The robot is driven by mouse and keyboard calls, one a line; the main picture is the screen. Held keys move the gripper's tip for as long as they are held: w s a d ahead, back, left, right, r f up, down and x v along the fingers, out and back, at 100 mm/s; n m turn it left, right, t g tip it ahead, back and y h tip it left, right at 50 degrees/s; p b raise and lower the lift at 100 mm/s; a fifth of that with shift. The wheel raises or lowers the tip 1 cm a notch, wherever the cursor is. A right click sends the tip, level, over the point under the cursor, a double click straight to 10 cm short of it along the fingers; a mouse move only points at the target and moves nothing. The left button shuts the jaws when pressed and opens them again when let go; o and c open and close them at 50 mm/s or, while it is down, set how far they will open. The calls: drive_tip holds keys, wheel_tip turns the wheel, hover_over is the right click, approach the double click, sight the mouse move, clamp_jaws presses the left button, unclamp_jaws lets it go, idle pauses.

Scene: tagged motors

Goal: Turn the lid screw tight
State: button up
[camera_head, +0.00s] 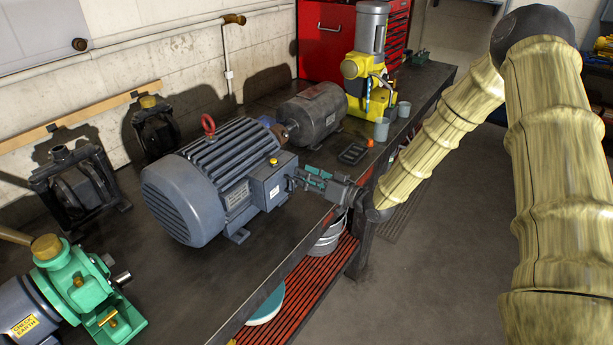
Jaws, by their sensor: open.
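A large grey-blue finned motor (190,180) stands on the dark workbench, with a red lifting ring on top. A terminal box (270,185) is fixed to its right side and carries a white label. A small yellow knob-like part (273,161) sits on top of the box; I cannot tell whether it is the lid screw. No other screw is clear at this size. My gripper (293,178) is open beside the box's right face, its fingers pointing left towards it. I cannot tell whether they touch the box, and they hide part of that side.
A second grey motor (313,113) stands behind. A yellow drill press (370,65), grey cups (382,129) and a small dark tray (353,153) are further right. A green pump (80,285) is at front left. The bench edge runs below my gripper; open floor lies right.

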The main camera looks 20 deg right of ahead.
drive_tip(key=v, duration=1.1)
drive_tip(key=shift+s+d, duration=0.2)
drive_tip(key=shift+d, duration=0.1)
drive_tip(key=s+a+f+m+g+h, duration=0.15)
drive_tip(key=s+f, duration=0.25)
drive_tip(key=f, duration=0.4)
drive_tip(key=s+a+f+g+h+b, duration=0.1)
drive_tip(key=s+a+f+g+h, duration=0.2)
drive_tip(key=s+f, duration=0.35)
drive_tip(key=s+a+f+m+g+h, duration=0.1)
drive_tip(key=s+a+f+g+h, duration=0.15)
drive_tip(key=f, duration=0.65)
drive_tip(key=s+f+g+h, duration=0.2)
drive_tip(key=s+f, duration=0.3)
drive_tip(key=s, duration=0.8)
drive_tip(key=s+f+g+h, duration=0.2)
drive_tip(key=s+f+g, duration=0.3)
drive_tip(key=s, duration=0.8)
drive_tip(key=shift+s+a+f+m+b, duration=0.2)
drive_tip(key=shift+s+f+m+b, duration=0.05)
drive_tip(key=shift+f+m+b, duration=0.25)
